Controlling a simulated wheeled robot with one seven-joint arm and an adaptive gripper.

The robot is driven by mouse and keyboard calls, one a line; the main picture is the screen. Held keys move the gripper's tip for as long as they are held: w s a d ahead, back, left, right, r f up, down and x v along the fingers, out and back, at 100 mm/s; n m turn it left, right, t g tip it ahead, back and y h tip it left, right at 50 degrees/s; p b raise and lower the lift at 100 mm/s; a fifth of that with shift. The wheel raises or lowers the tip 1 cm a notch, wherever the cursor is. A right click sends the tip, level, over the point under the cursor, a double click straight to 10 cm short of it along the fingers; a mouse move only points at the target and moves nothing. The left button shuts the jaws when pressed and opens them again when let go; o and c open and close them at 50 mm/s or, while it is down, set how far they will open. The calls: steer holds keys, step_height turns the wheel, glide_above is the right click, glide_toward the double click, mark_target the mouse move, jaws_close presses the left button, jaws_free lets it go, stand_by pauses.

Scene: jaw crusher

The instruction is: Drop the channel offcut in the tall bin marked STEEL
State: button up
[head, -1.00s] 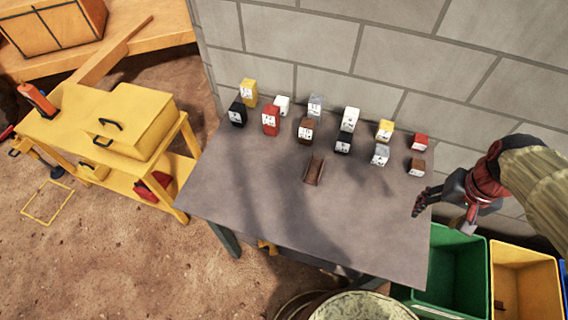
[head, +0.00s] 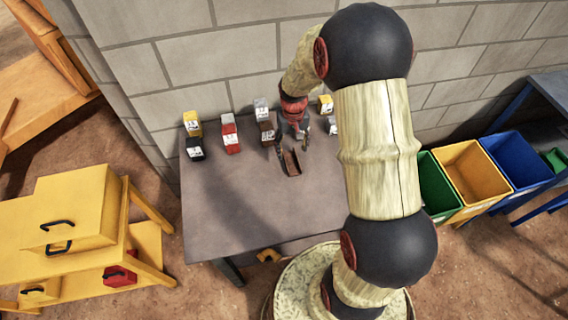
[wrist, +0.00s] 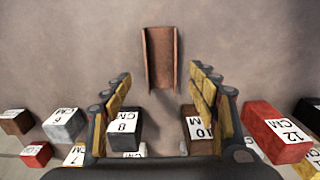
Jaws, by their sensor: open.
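The channel offcut (head: 291,163) is a short rusty-brown U-shaped piece lying open side up on the grey table (head: 225,225). In the wrist view the offcut (wrist: 160,58) lies just ahead of the fingertips, lined up with the gap between them. My gripper (head: 293,143) is open and empty above the table by the offcut; its fingers also show in the wrist view (wrist: 160,82). The offcut looks untouched. I cannot make out a tall bin marked STEEL; bin labels are too small to read.
Numbered blocks, such as a red one (head: 229,134) and a black one (wrist: 124,130), stand along the wall side, some under my gripper. Green (head: 437,190), yellow (head: 470,172) and blue (head: 516,160) bins stand right of the table. A yellow bench (head: 75,225) is at left.

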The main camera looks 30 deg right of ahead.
mark_target(291, 162)
steer(key=shift+a+f, duration=0.2)
steer(key=shift+f, duration=0.5)
step_height(291, 162, down, 5)
steer(key=shift+s+r+b, duration=0.15)
steer(key=shift+r+b, duration=0.05)
steer(key=shift+b, duration=0.45)
steer(key=shift+c, duration=1.2)
jaws_close()
steer(key=shift+r, duration=0.15)
